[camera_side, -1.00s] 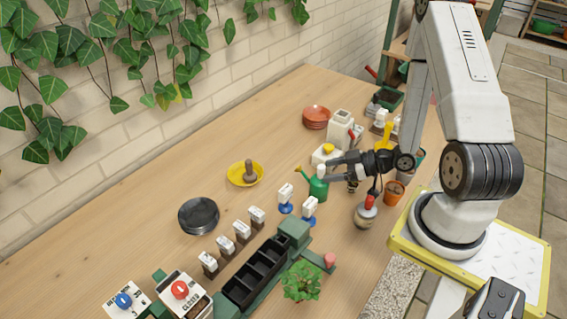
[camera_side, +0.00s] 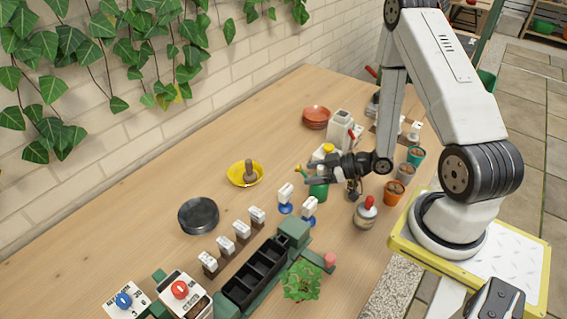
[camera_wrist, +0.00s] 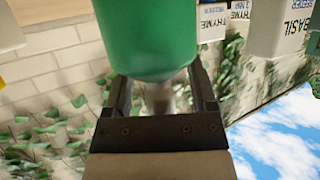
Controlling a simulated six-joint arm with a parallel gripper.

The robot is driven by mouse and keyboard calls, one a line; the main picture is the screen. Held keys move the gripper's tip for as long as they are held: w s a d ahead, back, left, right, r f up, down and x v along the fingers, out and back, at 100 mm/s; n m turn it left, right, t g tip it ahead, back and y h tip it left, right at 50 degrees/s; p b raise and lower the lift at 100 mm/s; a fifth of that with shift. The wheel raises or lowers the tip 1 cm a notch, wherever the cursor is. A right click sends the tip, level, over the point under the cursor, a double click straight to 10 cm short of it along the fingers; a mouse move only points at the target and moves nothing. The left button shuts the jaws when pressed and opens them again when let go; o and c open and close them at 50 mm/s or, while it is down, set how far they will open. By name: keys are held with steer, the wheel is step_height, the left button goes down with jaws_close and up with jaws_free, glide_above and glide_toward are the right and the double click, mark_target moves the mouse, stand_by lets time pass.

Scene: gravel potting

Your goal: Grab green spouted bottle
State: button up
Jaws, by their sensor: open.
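The green spouted bottle (camera_side: 319,191) stands on the wooden table near the middle of the side view. Its body is partly hidden by my gripper, and its thin spout (camera_side: 298,169) points up to the left. My gripper (camera_side: 309,175) is open and lies level at the height of the bottle's top. In the wrist view the green body (camera_wrist: 148,40) fills the top centre, with a pale grey part below it. My open fingers (camera_wrist: 158,78) stand on either side of that pale part. I cannot tell whether they touch it.
White label markers (camera_side: 286,193) stand close on the left. A yellow dish (camera_side: 233,180) holds a brown-handled tool. A red-topped round bottle (camera_side: 366,212) and terracotta pot (camera_side: 394,193) stand to the right. A black cell tray (camera_side: 259,270) is in front. The table at far left is clear.

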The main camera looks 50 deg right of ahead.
stand_by(0.3)
jaws_close()
stand_by(1.3)
